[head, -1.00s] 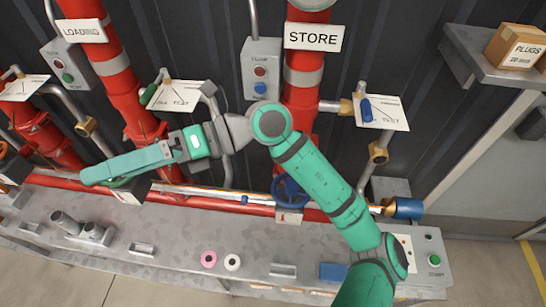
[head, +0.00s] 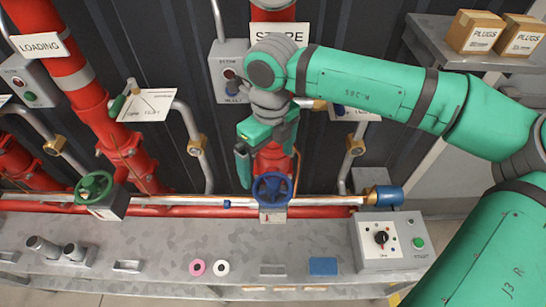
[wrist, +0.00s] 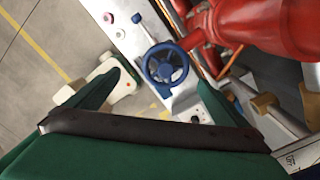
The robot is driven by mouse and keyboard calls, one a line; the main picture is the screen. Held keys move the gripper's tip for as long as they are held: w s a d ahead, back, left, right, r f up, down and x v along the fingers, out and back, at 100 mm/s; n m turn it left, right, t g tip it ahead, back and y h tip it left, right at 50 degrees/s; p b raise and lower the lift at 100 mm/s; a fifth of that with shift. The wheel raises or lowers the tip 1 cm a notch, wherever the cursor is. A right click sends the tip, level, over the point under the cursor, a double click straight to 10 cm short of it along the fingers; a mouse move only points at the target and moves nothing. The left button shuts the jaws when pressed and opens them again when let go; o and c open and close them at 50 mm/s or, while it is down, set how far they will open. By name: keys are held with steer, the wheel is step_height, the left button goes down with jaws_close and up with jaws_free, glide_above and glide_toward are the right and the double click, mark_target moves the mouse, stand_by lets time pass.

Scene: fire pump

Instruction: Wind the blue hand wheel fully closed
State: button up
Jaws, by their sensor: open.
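The blue hand wheel (head: 272,190) sits on the red pipe at the base of the STORE riser, above a small white label. My gripper (head: 266,164) hangs just above and behind it in the head view, fingers pointing down, apart from the wheel. In the wrist view the blue wheel (wrist: 165,63) shows whole, with spokes and hub, beyond the gap between the fingers of my gripper (wrist: 168,90). The gripper is open and empty. How far the wheel is wound cannot be told.
A green hand wheel (head: 94,187) sits on the same pipe line to the left. The STORE riser (head: 272,160) stands close behind the gripper. A control box (head: 390,242) with a black knob and green button is at the right on the grey bench (head: 165,235).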

mark_target(273, 183)
steer(key=shift+w+d+f, duration=0.1)
steer(key=shift+w+d, duration=0.05)
steer(key=shift+d, duration=0.55)
step_height(273, 183, down, 10)
steer(key=shift+f, duration=0.2)
steer(key=shift+c, duration=0.6)
